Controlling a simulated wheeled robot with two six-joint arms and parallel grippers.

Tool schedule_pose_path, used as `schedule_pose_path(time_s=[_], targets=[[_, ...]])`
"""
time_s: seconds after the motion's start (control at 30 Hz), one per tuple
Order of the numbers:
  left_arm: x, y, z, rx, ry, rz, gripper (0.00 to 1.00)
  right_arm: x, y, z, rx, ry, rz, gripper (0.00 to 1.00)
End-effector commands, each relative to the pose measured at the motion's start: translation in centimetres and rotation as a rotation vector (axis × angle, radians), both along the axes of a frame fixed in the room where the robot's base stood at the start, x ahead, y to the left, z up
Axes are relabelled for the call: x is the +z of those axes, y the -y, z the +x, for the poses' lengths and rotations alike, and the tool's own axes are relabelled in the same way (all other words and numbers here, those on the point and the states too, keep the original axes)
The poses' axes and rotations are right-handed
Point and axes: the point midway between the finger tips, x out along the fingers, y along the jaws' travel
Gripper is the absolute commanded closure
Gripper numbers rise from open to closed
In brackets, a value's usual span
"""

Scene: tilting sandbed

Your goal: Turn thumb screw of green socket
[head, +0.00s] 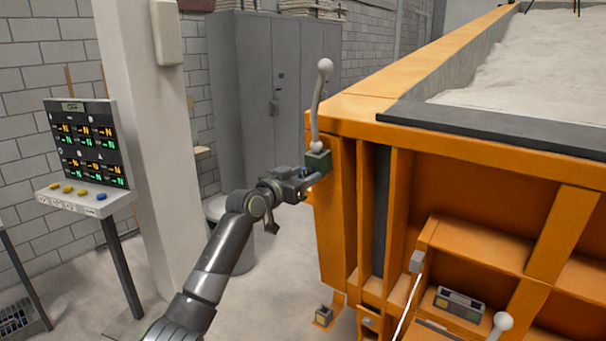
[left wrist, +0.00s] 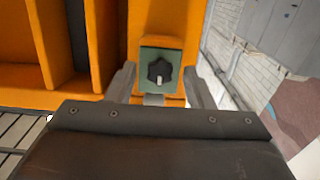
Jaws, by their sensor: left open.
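The green socket (head: 319,162) is fixed to the corner of the orange sandbed frame. A grey lever with a ball end (head: 321,100) stands up out of it, slightly tilted. In the left wrist view the socket's green face (left wrist: 147,54) carries a black thumb screw (left wrist: 159,71) with a pale mark pointing down. My left gripper (head: 309,180) is just in front of the socket. It is open, and in the left wrist view its fingers (left wrist: 160,88) stand left and right of the screw, apart from it. The right gripper is not in view.
The orange sandbed (head: 470,175) fills the right side, with sand on top. A second ball-ended lever (head: 502,322) and a small box (head: 460,303) are low on it. A control panel (head: 85,150) and a pale column (head: 150,130) stand left.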

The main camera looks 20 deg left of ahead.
Motion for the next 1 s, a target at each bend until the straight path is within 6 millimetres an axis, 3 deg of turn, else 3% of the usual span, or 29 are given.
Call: schedule_pose_path(time_s=[0.3,0.63,1.0], targets=[[-0.06,0.06,0.16,0.000,-0.001,0.000,0.53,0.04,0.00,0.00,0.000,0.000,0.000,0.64],[-0.06,0.04,0.14,0.000,-0.001,0.000,0.95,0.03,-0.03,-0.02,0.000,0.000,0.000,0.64],[-0.15,0.01,0.15,-0.011,-0.022,-0.059,0.96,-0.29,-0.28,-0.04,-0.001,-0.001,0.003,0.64]])
